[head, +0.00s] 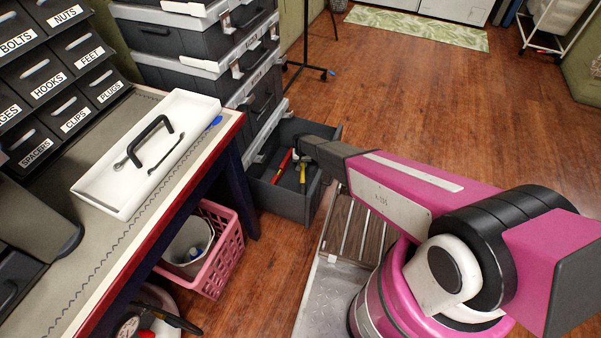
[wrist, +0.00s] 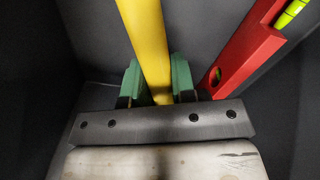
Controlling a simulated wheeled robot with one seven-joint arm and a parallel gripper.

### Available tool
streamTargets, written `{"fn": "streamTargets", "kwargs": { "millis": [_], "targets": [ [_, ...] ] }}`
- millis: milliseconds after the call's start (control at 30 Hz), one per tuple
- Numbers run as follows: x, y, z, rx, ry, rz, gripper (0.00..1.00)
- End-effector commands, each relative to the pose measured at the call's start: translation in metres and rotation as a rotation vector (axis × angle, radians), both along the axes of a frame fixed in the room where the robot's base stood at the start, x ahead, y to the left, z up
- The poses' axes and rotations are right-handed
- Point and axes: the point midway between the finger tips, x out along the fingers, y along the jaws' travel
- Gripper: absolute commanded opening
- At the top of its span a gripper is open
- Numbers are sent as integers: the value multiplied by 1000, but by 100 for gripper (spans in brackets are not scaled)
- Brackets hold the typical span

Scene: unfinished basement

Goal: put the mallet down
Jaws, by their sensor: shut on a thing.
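The mallet shows as a yellow handle (wrist: 147,45) in the wrist view, running between the two green fingertips of my gripper (wrist: 155,82). My gripper is shut on this handle. The mallet's head is not clearly visible. In the head view my gripper (head: 301,160) reaches down into the open dark drawer (head: 277,203), with a bit of the yellow handle (head: 303,177) below it. I cannot tell whether the mallet touches the drawer floor.
A red level (wrist: 243,55) lies in the drawer just right of the handle in the wrist view. A pink basket (head: 225,252) stands under the workbench, which holds a white tray (head: 110,192) with wrenches. The wooden floor beyond the drawer is mostly clear.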

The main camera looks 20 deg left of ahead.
Motion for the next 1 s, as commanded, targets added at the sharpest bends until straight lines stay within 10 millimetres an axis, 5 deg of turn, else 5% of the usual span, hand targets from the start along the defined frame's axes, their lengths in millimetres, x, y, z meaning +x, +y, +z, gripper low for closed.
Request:
{"fn": "streamTargets", "kwargs": {
  "millis": [500, 900, 933, 1000],
  "targets": [
    [1, 1, -58, 0, 0, -1, 0],
    [0, 0, -62, 0, -1, -1, 0],
    [0, 0, -62, 0, 0, -1, 27],
    [0, 0, -62, 0, 0, -1, 50]
  ]
}}
